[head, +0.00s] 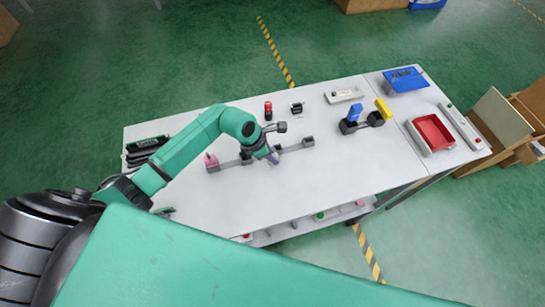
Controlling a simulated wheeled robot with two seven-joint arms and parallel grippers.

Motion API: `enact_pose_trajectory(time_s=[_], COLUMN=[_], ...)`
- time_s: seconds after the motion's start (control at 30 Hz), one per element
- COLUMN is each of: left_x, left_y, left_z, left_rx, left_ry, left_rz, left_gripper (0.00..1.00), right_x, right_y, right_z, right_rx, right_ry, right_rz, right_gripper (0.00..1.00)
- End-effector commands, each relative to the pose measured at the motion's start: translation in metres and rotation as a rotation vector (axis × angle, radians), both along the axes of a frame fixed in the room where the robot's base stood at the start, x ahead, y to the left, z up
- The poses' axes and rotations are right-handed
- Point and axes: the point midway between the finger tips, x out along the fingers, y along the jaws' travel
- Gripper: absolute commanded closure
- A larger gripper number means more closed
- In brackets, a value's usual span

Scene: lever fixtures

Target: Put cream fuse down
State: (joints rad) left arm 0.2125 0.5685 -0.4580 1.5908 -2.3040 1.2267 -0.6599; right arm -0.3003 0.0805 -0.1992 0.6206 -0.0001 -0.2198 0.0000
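A long grey fixture (295,148) with several dark blocks along it lies on the white table. My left gripper (272,158) points down at the middle of this fixture, close to or touching one block. The gripper is small and partly covered by its own wrist, so I cannot see whether it is open or shut. I cannot make out a cream fuse; the gripper may hide it. A pink handle (210,160) stands at the fixture's left end. My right gripper is not in view.
The white table (330,180) also bears a red handle (268,109), a small black device (296,108), a fixture with blue (355,113) and yellow (383,108) handles, a red tray (433,133) and a blue bin (406,80). The table's front area is clear.

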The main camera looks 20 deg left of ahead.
Motion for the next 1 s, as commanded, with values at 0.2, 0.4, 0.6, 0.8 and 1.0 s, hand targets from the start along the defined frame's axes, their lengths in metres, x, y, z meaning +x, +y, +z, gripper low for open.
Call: enact_pose_trajectory(time_s=[0.2, 0.4, 0.6, 0.8, 1.0], left_x=[0.0, 0.001, 0.001, 0.003, 0.002], left_y=[0.0, 0.0, 0.001, 0.0, 0.0], left_z=[0.001, 0.003, 0.03, 0.101, 0.168], left_rx=[0.0, 0.0, 0.003, 0.002, 0.002], left_ry=[0.0, -0.001, -0.006, -0.013, -0.008], left_rz=[0.0, 0.0, -0.003, -0.003, 0.0], left_gripper=[1.0, 1.0, 1.0, 1.0, 1.0], right_x=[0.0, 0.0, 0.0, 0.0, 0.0], right_y=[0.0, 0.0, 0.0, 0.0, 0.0], right_z=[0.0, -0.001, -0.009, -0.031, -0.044], right_rx=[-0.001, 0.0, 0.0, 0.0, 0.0], right_ry=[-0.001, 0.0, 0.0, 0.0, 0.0], right_rz=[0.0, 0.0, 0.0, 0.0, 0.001], right_gripper=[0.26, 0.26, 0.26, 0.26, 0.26])
